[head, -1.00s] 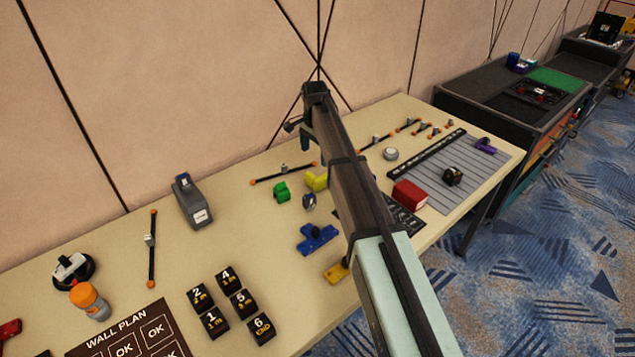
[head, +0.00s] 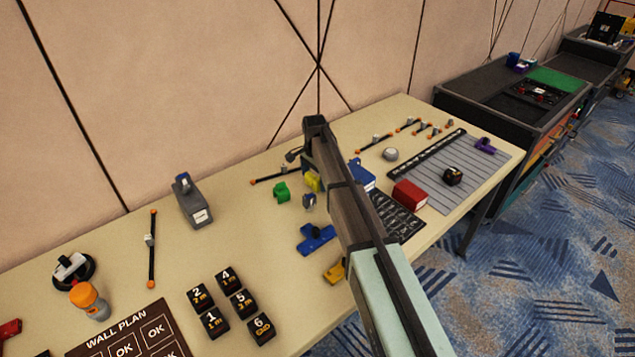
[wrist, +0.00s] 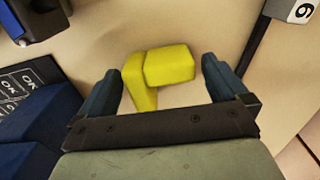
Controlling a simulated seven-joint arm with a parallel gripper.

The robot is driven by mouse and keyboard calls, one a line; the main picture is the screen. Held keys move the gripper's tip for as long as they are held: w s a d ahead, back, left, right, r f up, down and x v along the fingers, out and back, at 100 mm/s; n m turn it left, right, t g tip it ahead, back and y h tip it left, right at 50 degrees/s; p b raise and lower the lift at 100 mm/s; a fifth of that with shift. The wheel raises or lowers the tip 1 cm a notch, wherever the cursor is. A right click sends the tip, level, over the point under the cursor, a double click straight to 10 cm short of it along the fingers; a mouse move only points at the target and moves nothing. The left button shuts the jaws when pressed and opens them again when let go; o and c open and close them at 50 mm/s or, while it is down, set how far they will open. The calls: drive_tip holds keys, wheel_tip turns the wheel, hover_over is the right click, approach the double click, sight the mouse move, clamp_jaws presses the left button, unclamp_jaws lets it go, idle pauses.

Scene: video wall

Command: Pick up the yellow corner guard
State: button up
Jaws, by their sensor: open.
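The yellow corner guard (wrist: 165,68) is an L-shaped block lying on the table. In the wrist view it sits between the two fingers of my gripper (wrist: 162,72), with gaps at both sides. My gripper is open and holds nothing. In the head view the guard (head: 313,182) is partly hidden by my arm, and the fingers cannot be made out there.
A green block (head: 281,192) lies left of the guard and a small dark gadget (head: 309,201) in front. A blue clamp (head: 317,238) lies nearer. Right of my arm are a blue box (head: 362,175) and a red box (head: 409,195). Numbered black blocks (head: 240,303) stand front left.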

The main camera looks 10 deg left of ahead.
drive_tip(key=shift+f, duration=0.45)
drive_tip(key=shift+c, duration=0.3)
drive_tip(key=c, duration=0.9)
